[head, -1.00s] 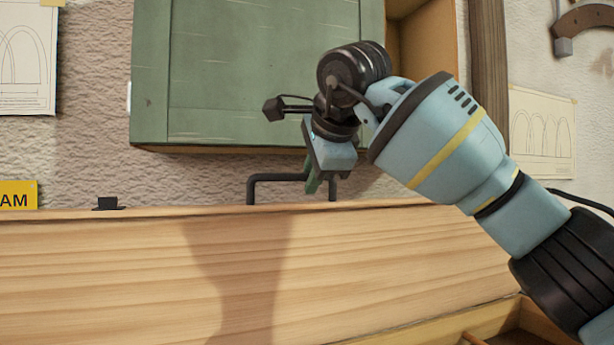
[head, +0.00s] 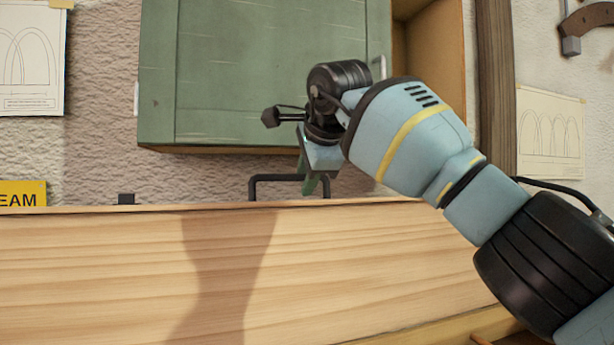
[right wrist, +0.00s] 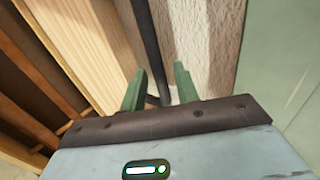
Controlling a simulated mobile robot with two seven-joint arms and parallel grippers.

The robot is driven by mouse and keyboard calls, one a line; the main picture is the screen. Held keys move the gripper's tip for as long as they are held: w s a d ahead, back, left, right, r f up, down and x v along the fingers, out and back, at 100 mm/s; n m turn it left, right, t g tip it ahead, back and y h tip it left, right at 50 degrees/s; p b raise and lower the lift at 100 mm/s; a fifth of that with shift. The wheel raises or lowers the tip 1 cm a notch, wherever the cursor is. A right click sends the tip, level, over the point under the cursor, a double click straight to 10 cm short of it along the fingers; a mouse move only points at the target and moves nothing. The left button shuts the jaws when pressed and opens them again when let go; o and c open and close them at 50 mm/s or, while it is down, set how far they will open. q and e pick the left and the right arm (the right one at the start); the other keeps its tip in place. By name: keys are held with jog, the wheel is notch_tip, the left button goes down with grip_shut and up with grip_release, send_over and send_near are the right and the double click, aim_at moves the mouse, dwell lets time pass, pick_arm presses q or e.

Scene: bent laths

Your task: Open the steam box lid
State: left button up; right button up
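A long pale wooden panel (head: 360,260), which looks like the steam box lid, spans the lower head view. A dark bar handle (head: 262,186) stands at its far edge. My right gripper (head: 318,190) is at the handle's right end, pointing down. In the right wrist view its two green fingers (right wrist: 160,85) are apart, and the dark handle bar (right wrist: 146,40) runs between or just beyond them. A gap shows beside the right finger; contact is not clear. How far the lid is raised cannot be told. My left gripper is not in view.
A green cabinet (head: 270,75) hangs on the wall just behind my right gripper. A yellow sign (head: 22,195) and a small dark block (head: 126,198) are at left along the far edge. Brown wooden slats (right wrist: 30,90) show at left in the wrist view.

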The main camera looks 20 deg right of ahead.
jog(key=o, duration=0.3)
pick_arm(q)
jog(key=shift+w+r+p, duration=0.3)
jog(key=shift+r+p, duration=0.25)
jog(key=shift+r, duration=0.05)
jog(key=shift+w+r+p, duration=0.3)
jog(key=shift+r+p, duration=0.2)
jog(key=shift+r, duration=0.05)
pick_arm(e)
jog(key=v, duration=0.9)
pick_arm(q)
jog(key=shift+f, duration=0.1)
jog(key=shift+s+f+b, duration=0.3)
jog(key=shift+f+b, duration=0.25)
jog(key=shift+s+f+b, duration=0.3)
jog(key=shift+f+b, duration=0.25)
pick_arm(e)
jog(key=s+r, duration=0.2)
jog(key=s, duration=1.2)
